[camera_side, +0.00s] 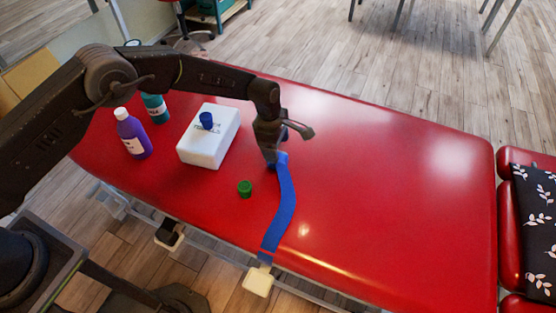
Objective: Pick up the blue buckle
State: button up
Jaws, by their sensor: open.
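A blue strap (286,200) lies on the red treatment table (380,200) and runs down over its front edge. At its upper end is a small blue piece (282,158), which looks like the blue buckle, though it is too small to be sure. My gripper (272,163) is low over the table, right at this blue end. It is open. Its fingers and the blue end overlap in the picture, so I cannot tell whether they touch.
A white box (208,140) with a blue round object (206,120) on it stands left of my gripper. A green cap (245,188), a purple bottle (133,135) and a teal bottle (155,107) are also on the table. The table's right side is clear.

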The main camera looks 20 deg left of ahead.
jog(key=f, duration=0.4)
jog(key=shift+s+d+f, duration=0.25)
jog(key=shift+d+f, duration=0.1)
jog(key=shift+f, duration=0.05)
jog(key=shift+c, duration=0.4)
jog(key=c, duration=0.9)
jog(key=shift+c, duration=0.3)
jog(key=shift+r, duration=0.2)
